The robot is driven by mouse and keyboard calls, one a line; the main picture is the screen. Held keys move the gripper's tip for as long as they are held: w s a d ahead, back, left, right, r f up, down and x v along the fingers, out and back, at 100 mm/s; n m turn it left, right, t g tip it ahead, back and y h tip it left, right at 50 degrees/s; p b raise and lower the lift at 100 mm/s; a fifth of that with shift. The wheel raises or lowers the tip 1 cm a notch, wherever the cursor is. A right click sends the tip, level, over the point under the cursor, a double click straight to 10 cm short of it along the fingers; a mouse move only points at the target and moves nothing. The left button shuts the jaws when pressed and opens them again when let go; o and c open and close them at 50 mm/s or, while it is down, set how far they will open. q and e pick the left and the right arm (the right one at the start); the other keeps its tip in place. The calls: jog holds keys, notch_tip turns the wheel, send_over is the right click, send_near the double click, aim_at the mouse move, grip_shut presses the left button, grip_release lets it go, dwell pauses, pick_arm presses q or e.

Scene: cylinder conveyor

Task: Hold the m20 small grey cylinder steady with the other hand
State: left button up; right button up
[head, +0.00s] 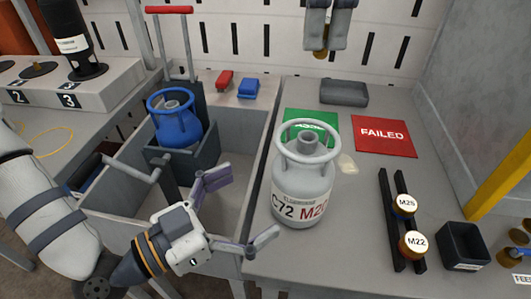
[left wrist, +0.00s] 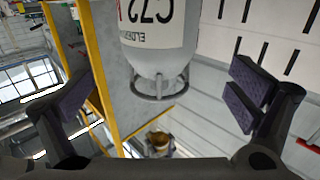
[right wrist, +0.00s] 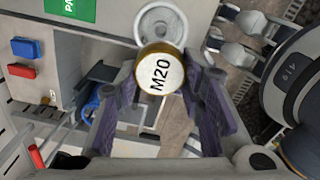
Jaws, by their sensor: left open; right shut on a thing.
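The small grey cylinder (head: 302,190), marked C72 and M20, stands upright on the grey table (head: 345,240). It shows upside down in the left wrist view (left wrist: 160,40). My left gripper (head: 236,212) is open, just left of the cylinder and apart from it; its two fingers (left wrist: 168,95) spread to either side in the left wrist view. My right gripper (head: 325,45) is raised behind and above the cylinder, shut on a round brass-rimmed M20 piece (right wrist: 161,76). The grey cylinder's ring top (right wrist: 166,20) lies beyond that piece.
A green mat (head: 325,122) is partly hidden behind the cylinder; a red FAILED mat (head: 384,136) lies right. M25 (head: 403,204) and M22 (head: 414,244) pieces sit on black rails beside a black bin (head: 463,245). A blue cylinder (head: 177,125) stands left, in a grey bin (head: 252,135).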

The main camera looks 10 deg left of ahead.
aim_at(297, 173)
pick_arm(q)
jog(key=x, duration=1)
jog(key=shift+f, duration=0.1)
jog(key=shift+s, duration=0.1)
jog(key=c, duration=1.6)
jog(key=o, duration=1)
jog(key=c, duration=0.4)
jog(key=shift+c, duration=0.2)
pick_arm(e)
notch_tip(297, 173, down, 10)
jog(key=shift+r, duration=0.2)
